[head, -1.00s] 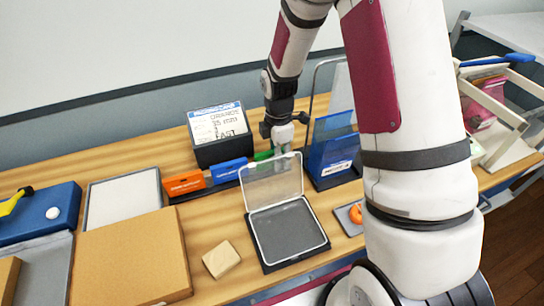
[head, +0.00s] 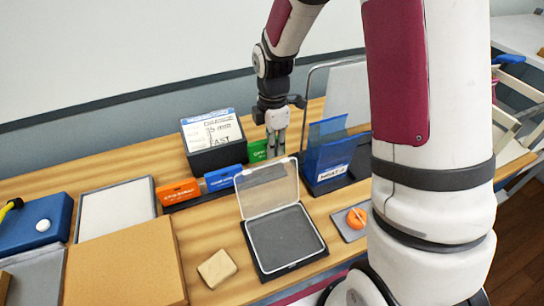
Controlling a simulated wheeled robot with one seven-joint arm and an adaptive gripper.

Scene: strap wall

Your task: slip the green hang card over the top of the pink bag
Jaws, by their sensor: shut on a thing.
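The green hang card (head: 257,151) is at the right end of a row with an orange and a blue card, in front of the dark box. My gripper (head: 276,152) points down and is shut on the green card, its fingers covering part of it. Whether the card's lower edge is clear of its holder cannot be told. The pink bag cannot be made out now; my arm covers most of the area at the right where a pink thing showed earlier.
The orange card (head: 178,193) and blue card (head: 223,177) stand left of my gripper. A clear-lidded case (head: 270,190) is open in front of it. A blue stand (head: 325,150) is close on the right. A labelled dark box (head: 213,143) is behind left.

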